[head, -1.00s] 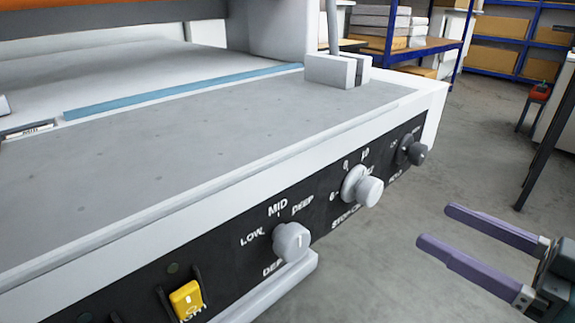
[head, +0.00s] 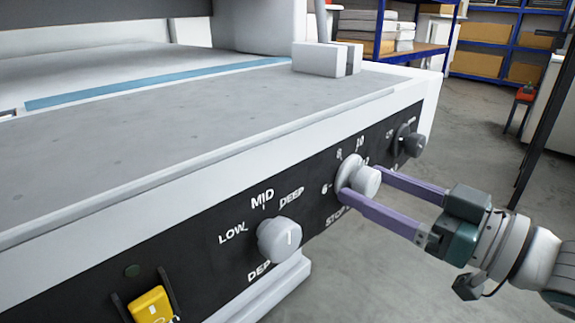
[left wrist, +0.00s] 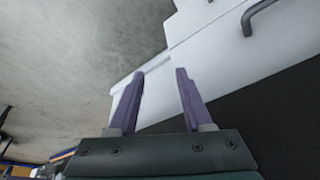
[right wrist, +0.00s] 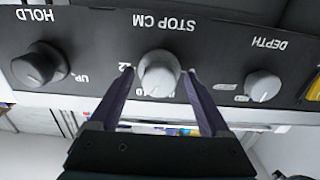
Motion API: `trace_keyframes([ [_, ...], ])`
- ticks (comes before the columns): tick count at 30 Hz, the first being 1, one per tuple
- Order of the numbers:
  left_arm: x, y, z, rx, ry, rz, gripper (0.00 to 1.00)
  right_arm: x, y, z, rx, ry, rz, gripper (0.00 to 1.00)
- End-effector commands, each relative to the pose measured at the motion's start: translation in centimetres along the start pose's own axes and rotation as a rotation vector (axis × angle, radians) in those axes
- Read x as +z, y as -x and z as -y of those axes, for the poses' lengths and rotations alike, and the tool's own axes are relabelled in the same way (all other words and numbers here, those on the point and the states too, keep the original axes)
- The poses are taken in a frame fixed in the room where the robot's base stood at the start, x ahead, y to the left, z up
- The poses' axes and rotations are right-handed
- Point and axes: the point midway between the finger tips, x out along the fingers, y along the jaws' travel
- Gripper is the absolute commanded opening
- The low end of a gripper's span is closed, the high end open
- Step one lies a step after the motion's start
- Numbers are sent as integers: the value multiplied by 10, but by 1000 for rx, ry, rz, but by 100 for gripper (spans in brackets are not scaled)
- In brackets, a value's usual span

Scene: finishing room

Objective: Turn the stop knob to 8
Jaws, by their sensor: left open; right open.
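The stop knob (head: 364,181) is a light grey round knob on the machine's black front panel, with numbers such as 6, 8 and 10 around it. In the right wrist view the stop knob (right wrist: 159,74) sits under the words STOP CM. My right gripper (head: 362,180) is open, with one purple finger on each side of the knob; in the right wrist view its fingertips (right wrist: 158,72) flank the knob with small gaps. The knob's pointer direction is unclear. My left gripper (left wrist: 160,75) is open and empty in the left wrist view, away from the knob.
The depth knob (head: 279,240) is left of the stop knob, and the dark hold knob (head: 413,144) is to its right. A yellow switch (head: 151,304) is at the lower left. The floor in front of the panel (head: 400,280) is clear.

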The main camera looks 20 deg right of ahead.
Motion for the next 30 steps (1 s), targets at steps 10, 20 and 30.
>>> trace_keyframes([
  [10,-1,0,0,1,1,-2,50,0,0,0,0,0,0,63],
  [20,-2,0,-2,7,8,-4,50,0,0,0,0,0,0,26],
  [30,-2,0,-2,7,9,-4,50,0,0,0,-1,1,0,0],
])
